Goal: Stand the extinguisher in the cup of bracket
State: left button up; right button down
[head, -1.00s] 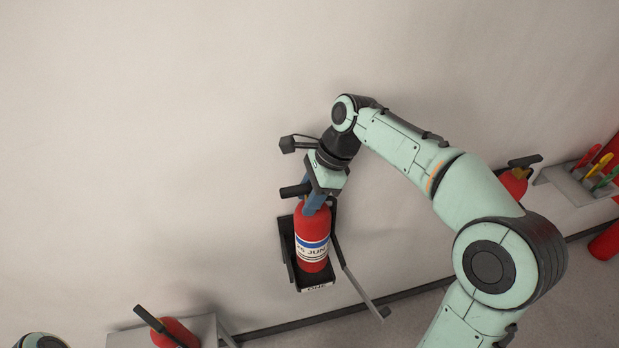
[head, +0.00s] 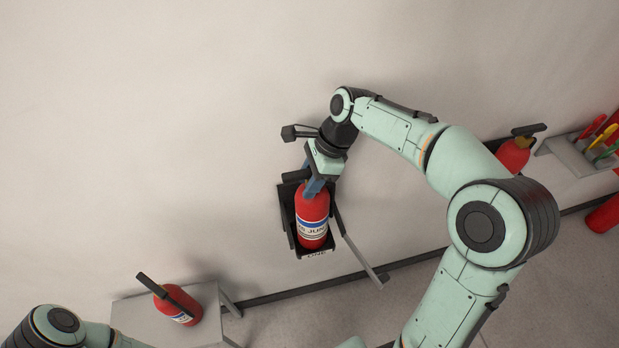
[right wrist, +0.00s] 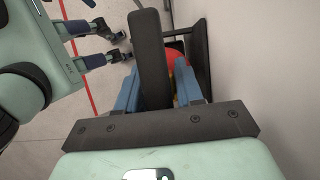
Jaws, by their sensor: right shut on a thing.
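The red extinguisher (head: 312,214), with a white and blue label, is upright in front of the black wall bracket (head: 287,222). Its base is at the bracket's cup (head: 317,254), behind the front lip marked "ONE"; I cannot tell whether it rests on the cup's floor. My right gripper (head: 314,187) is shut on the extinguisher's top from above. In the right wrist view the black handle (right wrist: 151,60) lies between the blue fingers, and a bit of red body shows behind. My left gripper (right wrist: 119,47) shows there too, fingers apart and empty.
The bracket's strap arm (head: 360,255) swings out to the right. A second extinguisher (head: 177,304) is over a grey shelf (head: 135,322) at lower left. Another extinguisher (head: 514,153) and a rack of coloured-handled tools (head: 580,155) are at right. The wall above is bare.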

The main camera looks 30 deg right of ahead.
jog(key=shift+w, duration=0.1)
jog(key=c, duration=0.7)
grip_release()
jog(key=shift+s+f, duration=0.1)
jog(key=shift+s, duration=0.1)
pick_arm(q)
jog(key=shift+s, duration=0.1)
pick_arm(e)
jog(key=shift+w, duration=0.1)
jog(key=shift+r, duration=0.35)
jog(key=p+v, duration=0.1)
jog(key=v, duration=0.9)
jog(key=shift+d+r, duration=0.2)
jog(key=shift+d, duration=0.05)
jog(key=shift+s+d+r, duration=0.15)
jog(key=shift+s+r, duration=0.05)
jog(key=shift+r, duration=0.3)
pick_arm(q)
jog(key=shift+w+r, duration=0.8)
jog(key=shift+w, duration=0.2)
